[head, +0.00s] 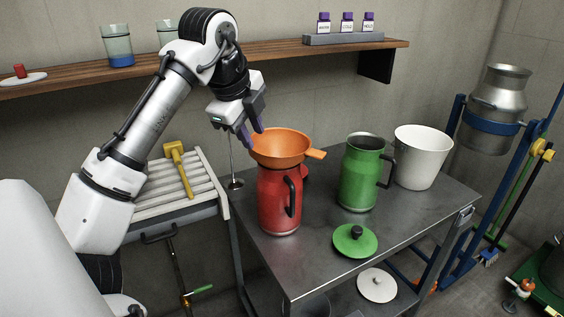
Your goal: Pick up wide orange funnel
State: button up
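The wide orange funnel (281,147) sits in the top of a red jug (279,203) on the metal table, its tab handle pointing right. My gripper (250,136) is at the funnel's left rim, pointing down, with its purple fingertips close to the rim. I cannot tell whether the fingers touch the funnel or straddle its rim. The funnel's spout is hidden inside the jug.
A green jug (361,174), a white bucket (420,158) and a green lid (355,240) stand on the metal table (310,256). A ladle hangs or stands left of the red jug. A wooden shelf (290,47) with glass jars and small bottles runs above. A slatted rack (160,197) holds a yellow tool.

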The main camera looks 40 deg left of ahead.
aim_at(261, 152)
jog(key=p+x, duration=0.1)
jog(key=x, duration=0.6)
jog(key=shift+s+d+f, duration=0.1)
jog(key=shift+s+f, duration=0.05)
jog(key=shift+f, duration=0.05)
grip_shut()
